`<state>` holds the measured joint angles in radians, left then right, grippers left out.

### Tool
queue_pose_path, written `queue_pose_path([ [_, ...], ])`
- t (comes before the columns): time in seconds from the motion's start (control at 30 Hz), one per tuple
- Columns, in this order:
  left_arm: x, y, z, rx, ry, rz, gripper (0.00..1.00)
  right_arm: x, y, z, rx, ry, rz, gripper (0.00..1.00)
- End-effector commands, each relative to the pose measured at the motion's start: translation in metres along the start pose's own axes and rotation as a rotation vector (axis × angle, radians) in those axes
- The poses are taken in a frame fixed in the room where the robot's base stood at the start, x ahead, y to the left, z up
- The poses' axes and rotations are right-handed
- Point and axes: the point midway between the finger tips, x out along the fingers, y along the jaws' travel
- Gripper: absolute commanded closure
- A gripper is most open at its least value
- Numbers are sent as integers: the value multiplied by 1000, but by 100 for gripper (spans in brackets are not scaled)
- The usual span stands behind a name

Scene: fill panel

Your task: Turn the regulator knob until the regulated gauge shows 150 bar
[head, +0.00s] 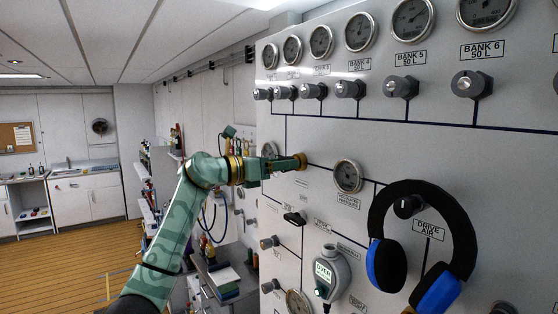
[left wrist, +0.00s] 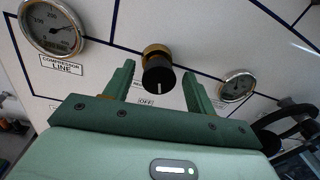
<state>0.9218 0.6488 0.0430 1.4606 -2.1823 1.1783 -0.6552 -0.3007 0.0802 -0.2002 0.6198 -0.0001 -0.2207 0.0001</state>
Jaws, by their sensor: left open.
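The regulator knob (left wrist: 158,78) is black with a white mark and a brass collar, on the white panel. In the left wrist view it stands between the two green fingers of my left gripper (left wrist: 158,84), with space on both sides. The white mark points down. In the head view my left gripper (head: 292,163) is at the panel and largely hides the knob. My right gripper is not in view.
The compressor line gauge (left wrist: 52,28) is left of the knob. Blue and black ear defenders (head: 388,265) hang on the panel at the right, by the drive air knob (head: 408,206). A grey handheld device (head: 328,272) sits lower down. Bank gauges and valves line the top.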

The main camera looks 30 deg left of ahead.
Motion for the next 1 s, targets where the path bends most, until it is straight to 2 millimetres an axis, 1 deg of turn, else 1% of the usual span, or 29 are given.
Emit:
queue_pose_path([
  [0.17,0,0,0,0,0,1,44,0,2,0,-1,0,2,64],
  [0.27,0,0,0,0,0,1,69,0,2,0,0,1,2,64],
  [0.3,0,0,0,0,0,1,80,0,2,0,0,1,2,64],
  [0.33,0,0,0,0,0,1,88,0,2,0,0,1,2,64],
  [0.8,-1,1,0,-48,-5,2,88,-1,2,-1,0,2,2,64],
  [0.83,-1,1,0,-48,-5,2,62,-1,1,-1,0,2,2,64],
  [0.9,-1,1,0,-48,-5,2,44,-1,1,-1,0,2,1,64],
  [1.0,-1,1,0,-48,-4,1,44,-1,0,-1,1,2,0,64],
])
